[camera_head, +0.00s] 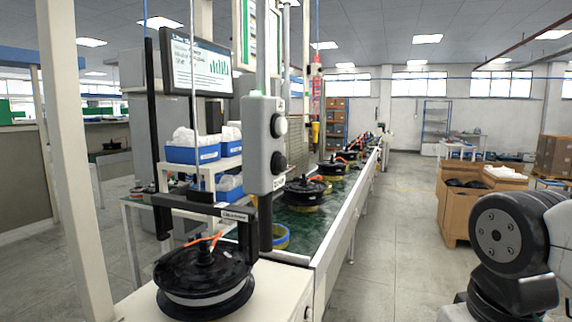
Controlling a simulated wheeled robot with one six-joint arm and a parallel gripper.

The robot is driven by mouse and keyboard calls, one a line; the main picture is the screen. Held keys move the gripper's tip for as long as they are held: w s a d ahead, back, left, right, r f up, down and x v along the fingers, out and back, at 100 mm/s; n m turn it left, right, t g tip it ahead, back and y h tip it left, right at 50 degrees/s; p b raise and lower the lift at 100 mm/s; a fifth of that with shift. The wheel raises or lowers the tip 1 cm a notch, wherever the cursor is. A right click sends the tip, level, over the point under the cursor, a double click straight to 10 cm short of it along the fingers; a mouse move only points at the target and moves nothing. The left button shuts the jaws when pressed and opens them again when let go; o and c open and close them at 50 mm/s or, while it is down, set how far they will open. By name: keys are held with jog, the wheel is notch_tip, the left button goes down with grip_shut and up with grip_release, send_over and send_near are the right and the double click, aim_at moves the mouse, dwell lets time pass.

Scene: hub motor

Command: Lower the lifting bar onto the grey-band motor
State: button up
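The lifting bar (190,207) is a dark horizontal bar with short arms hanging at its two ends and a pale label near its right end. My gripper is not in view.
A green-topped conveyor (310,225) with several black motors runs back beyond the box. Blue bins (190,152) sit on a white rack, and a monitor (200,68) is above. Cardboard boxes (452,205) stand at right. The aisle floor (392,240) is clear. My arm fills the lower right.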

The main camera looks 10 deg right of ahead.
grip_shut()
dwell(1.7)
